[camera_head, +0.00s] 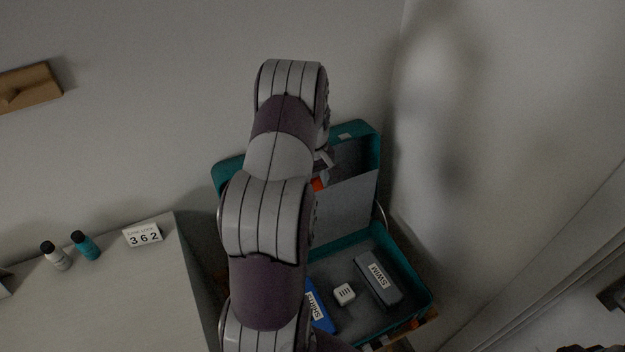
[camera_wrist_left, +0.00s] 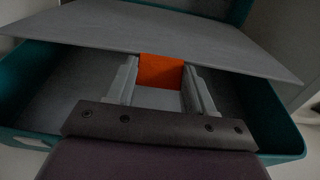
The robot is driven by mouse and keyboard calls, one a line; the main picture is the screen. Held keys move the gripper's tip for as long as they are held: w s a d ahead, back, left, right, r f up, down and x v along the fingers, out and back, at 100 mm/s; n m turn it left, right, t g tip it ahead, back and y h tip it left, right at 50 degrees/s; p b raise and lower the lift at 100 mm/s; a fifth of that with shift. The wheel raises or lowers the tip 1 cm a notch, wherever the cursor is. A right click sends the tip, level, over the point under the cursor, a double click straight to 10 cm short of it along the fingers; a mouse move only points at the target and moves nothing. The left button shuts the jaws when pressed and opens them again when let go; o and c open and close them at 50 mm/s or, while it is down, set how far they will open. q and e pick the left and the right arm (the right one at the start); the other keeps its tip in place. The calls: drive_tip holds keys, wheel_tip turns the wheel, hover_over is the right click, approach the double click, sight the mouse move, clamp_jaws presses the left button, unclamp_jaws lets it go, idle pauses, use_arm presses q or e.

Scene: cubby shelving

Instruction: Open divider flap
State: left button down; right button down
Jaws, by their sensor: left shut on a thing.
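A teal suitcase (camera_head: 420,292) stands open with its lid (camera_head: 364,138) raised against the wall. The grey divider flap (camera_head: 348,208) stands steeply tilted in front of the lid; it also shows as a wide grey panel in the left wrist view (camera_wrist_left: 110,28). An orange tab (camera_head: 319,185) sits at its edge. My left gripper (camera_head: 324,168) is shut on the orange tab, with a finger on each side of the tab (camera_wrist_left: 161,70) in the wrist view. My left arm hides the left part of the suitcase. My right gripper is not clearly in view.
In the suitcase lie a grey "SWIM" case (camera_head: 384,287), a small white block (camera_head: 344,294) and a blue "SHIRTS" packet (camera_head: 320,314). A cabinet (camera_head: 130,290) at left holds two bottles and a "362" sign (camera_head: 143,236). Walls stand close behind and right.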

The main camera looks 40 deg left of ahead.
use_arm(q)
drive_tip(key=c, duration=0.6)
unclamp_jaws()
drive_tip(key=shift+s+d+f, duration=0.15)
drive_tip(key=shift+f, duration=0.3)
drive_tip(key=shift+c, duration=0.2)
drive_tip(key=shift+o, duration=1.2)
drive_tip(key=shift+d+f, duration=0.1)
drive_tip(key=shift+d, duration=0.05)
drive_tip(key=r, duration=0.4)
drive_tip(key=a+r+b, duration=0.1)
drive_tip(key=r, duration=0.1)
drive_tip(key=shift+w+a+r, duration=0.1)
drive_tip(key=shift+w+r, duration=0.2)
drive_tip(key=shift+r, duration=0.1)
wheel_tip(320, 180, up, 7)
drive_tip(key=p, duration=0.1)
drive_tip(key=shift+d, duration=0.4)
